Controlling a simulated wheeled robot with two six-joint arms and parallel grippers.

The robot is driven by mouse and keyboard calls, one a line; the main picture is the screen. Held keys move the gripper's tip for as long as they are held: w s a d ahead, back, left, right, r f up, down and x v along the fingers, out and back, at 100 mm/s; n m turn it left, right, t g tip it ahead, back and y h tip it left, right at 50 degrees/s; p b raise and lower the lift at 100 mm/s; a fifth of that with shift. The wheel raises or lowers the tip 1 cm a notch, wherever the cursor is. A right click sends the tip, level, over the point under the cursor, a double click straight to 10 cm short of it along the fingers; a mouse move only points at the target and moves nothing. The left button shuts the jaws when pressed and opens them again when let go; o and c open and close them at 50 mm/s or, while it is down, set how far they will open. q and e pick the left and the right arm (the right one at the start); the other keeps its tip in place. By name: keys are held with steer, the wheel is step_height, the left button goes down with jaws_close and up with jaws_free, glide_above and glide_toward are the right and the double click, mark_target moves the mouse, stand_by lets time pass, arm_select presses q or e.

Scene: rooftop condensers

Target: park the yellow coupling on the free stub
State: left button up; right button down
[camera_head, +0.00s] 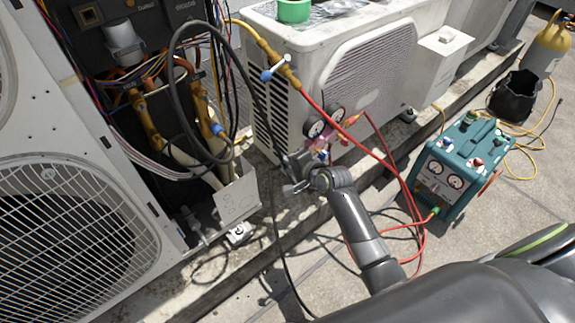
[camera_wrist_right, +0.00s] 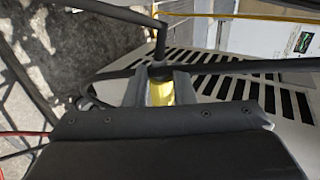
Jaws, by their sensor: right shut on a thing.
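My right gripper (camera_head: 292,172) is shut on the yellow coupling (camera_wrist_right: 160,92), which shows between the two fingers in the wrist view with a black hose at its far end. In the head view the coupling is too small and covered to make out. The gripper is in front of the white condenser unit, just left of and below the gauge manifold (camera_head: 324,142) with its two round gauges. I cannot make out the free stub. My left gripper is not in view.
A black hose (camera_head: 172,58) loops across the open wiring cabinet at left. A red hose (camera_head: 352,130) runs right of my gripper. A teal recovery machine (camera_head: 462,160) stands on the right floor near a black bucket (camera_head: 515,97). Louvres (camera_wrist_right: 225,84) are close in the wrist view.

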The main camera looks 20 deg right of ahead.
steer(key=shift+w+d, duration=0.2)
steer(key=shift+d, duration=0.3)
stand_by(0.9)
steer(key=c, duration=1.1)
jaws_free()
steer(key=shift+c, duration=0.2)
steer(key=shift+s+a+r+p, duration=0.1)
steer(key=shift+s+a+p, duration=0.1)
steer(key=shift+a+p, duration=0.35)
steer(key=shift+s+a+p, duration=0.2)
steer(key=shift+a+p, duration=0.25)
steer(key=shift+a, duration=0.1)
steer(key=shift+s+a+p, duration=0.3)
steer(key=shift+a+p, duration=0.15)
steer(key=shift+a, duration=0.4)
steer(key=shift+s+a+p, duration=0.3)
steer(key=shift+a+p, duration=0.1)
steer(key=shift+a, duration=0.4)
steer(key=shift+s+a+p, duration=0.3)
steer(key=shift+a+p, duration=0.15)
steer(key=shift+a, duration=0.4)
